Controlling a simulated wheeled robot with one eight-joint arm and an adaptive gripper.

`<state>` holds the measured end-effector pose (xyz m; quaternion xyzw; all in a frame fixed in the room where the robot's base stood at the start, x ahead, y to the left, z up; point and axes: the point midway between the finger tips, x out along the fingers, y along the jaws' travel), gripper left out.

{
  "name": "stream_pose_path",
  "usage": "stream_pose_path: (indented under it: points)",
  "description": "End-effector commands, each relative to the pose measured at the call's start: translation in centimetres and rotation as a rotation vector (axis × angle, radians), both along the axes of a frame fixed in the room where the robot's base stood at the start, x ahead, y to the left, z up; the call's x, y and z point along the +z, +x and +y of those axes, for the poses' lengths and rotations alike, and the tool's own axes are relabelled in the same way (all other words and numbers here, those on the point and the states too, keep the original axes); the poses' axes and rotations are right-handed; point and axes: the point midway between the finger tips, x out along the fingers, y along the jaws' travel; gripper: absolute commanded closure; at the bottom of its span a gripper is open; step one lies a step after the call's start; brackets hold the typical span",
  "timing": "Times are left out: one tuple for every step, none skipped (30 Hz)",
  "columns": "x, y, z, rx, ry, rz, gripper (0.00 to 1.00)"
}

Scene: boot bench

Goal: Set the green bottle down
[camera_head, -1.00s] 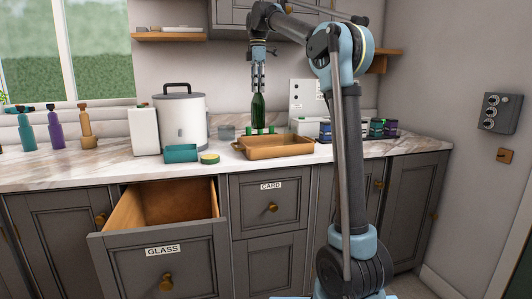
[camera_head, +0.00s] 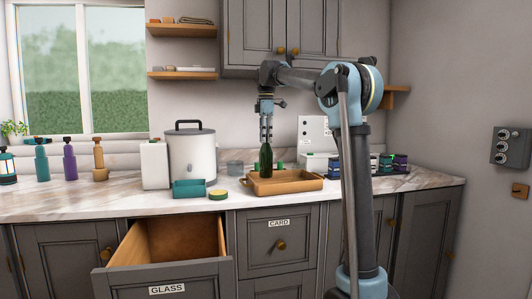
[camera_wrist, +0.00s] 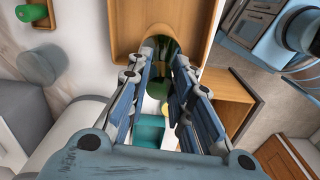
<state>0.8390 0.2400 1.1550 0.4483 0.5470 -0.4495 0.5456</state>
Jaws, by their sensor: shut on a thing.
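The green bottle (camera_head: 265,160) is dark glass and upright over the tan tray (camera_head: 305,186) on the counter. Its base appears within the tray's rim, but I cannot tell whether it touches the tray floor. My gripper (camera_head: 266,141) points straight down and is shut on the bottle's neck. In the wrist view, the bottle (camera_wrist: 162,46) shows between the fingertips, partly hidden by them, in front of the tray (camera_wrist: 123,40).
The open GLASS drawer (camera_head: 167,277) juts out at the lower left. A teal bin (camera_head: 188,188), a yellow-green round item (camera_head: 218,194) and a white pot (camera_head: 192,155) stand left of the tray. Dark boxes (camera_head: 392,163) stand to the right.

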Motion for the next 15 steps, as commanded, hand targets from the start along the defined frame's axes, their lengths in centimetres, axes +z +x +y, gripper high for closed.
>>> stream_pose_path:
  points:
    - [-0.2, 0.0, 0.0, 0.0, 0.0, 0.0, 1.0]
    - [-0.3, 0.0, 0.0, 0.0, 0.0, 0.0, 1.0]
    - [-0.5, 0.0, 0.0, 0.0, 0.0, 0.0, 1.0]
    - [-0.7, 0.0, 0.0, 0.0, 0.0, 0.0, 1.0]
    - [-1.0, 0.0, 0.0, 0.0, 0.0, 0.0, 1.0]
    - [-1.4, 0.0, 0.0, 0.0, 0.0, 0.0, 1.0]
    - [-1.8, 0.0, 0.0, 0.0, 0.0, 0.0, 1.0]
    - [-2.2, -0.1, 0.0, 0.0, 0.0, 0.0, 1.0]
    - [-2.8, 0.0, 0.0, 0.0, 0.0, 0.0, 1.0]
    - [-3.2, 0.0, 0.0, 0.0, 0.0, 0.0, 1.0]
    - [-3.6, 0.0, 0.0, 0.0, 0.0, 0.0, 1.0]
    - [-4.0, 0.0, 0.0, 0.0, 0.0, 0.0, 1.0]
    - [-4.2, 0.0, 0.0, 0.0, 0.0, 0.0, 1.0]
    - [-4.4, 0.0, 0.0, 0.0, 0.0, 0.0, 1.0]
    - [-4.4, -0.1, 0.0, 0.0, 0.0, 0.0, 1.0]
